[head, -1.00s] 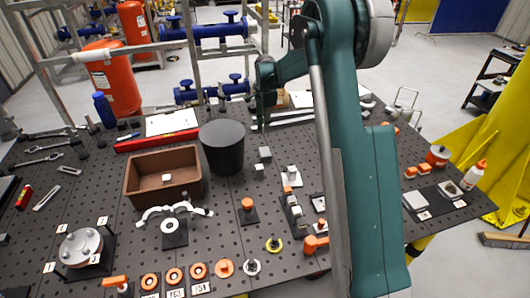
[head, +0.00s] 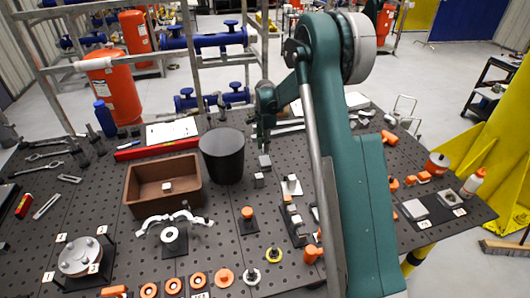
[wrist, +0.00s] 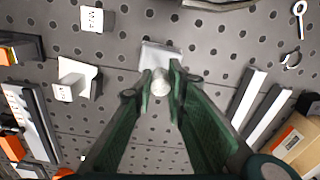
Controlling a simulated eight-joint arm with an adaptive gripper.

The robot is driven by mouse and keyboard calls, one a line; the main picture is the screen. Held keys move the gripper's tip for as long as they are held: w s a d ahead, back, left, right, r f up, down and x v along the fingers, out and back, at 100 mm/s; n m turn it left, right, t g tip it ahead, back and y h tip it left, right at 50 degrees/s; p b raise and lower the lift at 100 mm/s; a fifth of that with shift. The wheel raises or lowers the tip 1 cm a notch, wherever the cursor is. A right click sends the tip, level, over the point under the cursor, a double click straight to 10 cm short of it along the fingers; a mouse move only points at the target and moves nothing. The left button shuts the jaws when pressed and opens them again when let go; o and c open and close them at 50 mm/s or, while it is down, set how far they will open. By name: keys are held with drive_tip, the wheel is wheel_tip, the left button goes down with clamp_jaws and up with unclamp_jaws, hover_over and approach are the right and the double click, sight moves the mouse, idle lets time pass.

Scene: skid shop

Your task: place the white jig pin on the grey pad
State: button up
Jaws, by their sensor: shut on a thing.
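The white jig pin (wrist: 160,82) is held between the tips of my gripper (wrist: 161,86) in the wrist view; only its rounded light end shows. The grey pad (wrist: 161,54) is a small light square on the dark perforated bench, just beyond the fingertips in that view. The pin's end overlaps the pad's near edge in the picture; I cannot tell whether they touch. In the head view the pad (head: 264,161) lies just below my gripper (head: 262,142) in the picture.
A marked white cube (wrist: 92,19) sits near the pad. A white plate with a cube (wrist: 76,79) is to the left. Two pale bars (wrist: 258,105) lie to the right. In the head view a dark bin (head: 222,157) and a brown tray (head: 137,190) stand left of the pad.

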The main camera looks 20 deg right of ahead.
drive_tip(key=shift+f, duration=1.85)
drive_tip(key=shift+f, duration=0.15)
drive_tip(key=o, duration=0.9)
wheel_tip(320, 180, up, 12)
drive_tip(key=shift+r+b, duration=0.15)
drive_tip(key=shift+b, duration=0.15)
